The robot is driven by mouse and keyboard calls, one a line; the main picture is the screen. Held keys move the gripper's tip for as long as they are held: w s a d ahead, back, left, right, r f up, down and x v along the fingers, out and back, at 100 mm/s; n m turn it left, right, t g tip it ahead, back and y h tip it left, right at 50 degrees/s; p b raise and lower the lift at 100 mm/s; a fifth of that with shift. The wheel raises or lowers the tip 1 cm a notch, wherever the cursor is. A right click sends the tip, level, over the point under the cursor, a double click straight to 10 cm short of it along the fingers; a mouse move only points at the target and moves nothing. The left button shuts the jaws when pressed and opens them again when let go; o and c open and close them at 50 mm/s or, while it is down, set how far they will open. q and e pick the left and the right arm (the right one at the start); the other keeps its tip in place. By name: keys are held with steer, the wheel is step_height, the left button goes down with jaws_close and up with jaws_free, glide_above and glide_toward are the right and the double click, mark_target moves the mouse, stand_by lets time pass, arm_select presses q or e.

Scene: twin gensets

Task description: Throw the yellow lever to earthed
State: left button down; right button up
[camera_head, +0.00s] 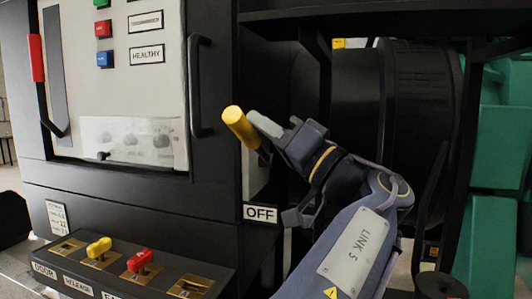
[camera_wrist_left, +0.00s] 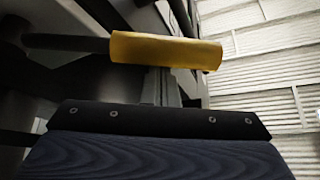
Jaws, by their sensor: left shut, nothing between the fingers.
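The yellow lever (camera_head: 240,127) has a thick yellow grip that slants at the right side of the cabinet, above a plate marked OFF (camera_head: 261,213). The grip also lies across the upper middle of the left wrist view (camera_wrist_left: 165,50), on a dark shaft. My left gripper (camera_head: 266,125) is shut with nothing between its fingers. Its fingertips are right beside the yellow grip, at its right in the head view; I cannot tell whether they touch. In the wrist view the fingers (camera_wrist_left: 161,86) end just below the grip. No earthed marking can be read. My right gripper is not in view.
A red-handled lever (camera_head: 37,60) and a black door handle (camera_head: 197,85) are on the cabinet front. A dark frame post (camera_head: 465,170) and green machinery (camera_head: 500,130) stand at right.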

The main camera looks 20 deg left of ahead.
arm_select(q)
step_height(320, 180, down, 9)
steer(key=s+n+g+y+b, duration=0.2)
steer(key=n+g+b, duration=0.4)
steer(key=n+b, duration=0.4)
steer(key=shift+s+f+g+b, duration=0.2)
steer(key=shift+s+g+b, duration=0.2)
steer(key=shift+b, duration=1.4)
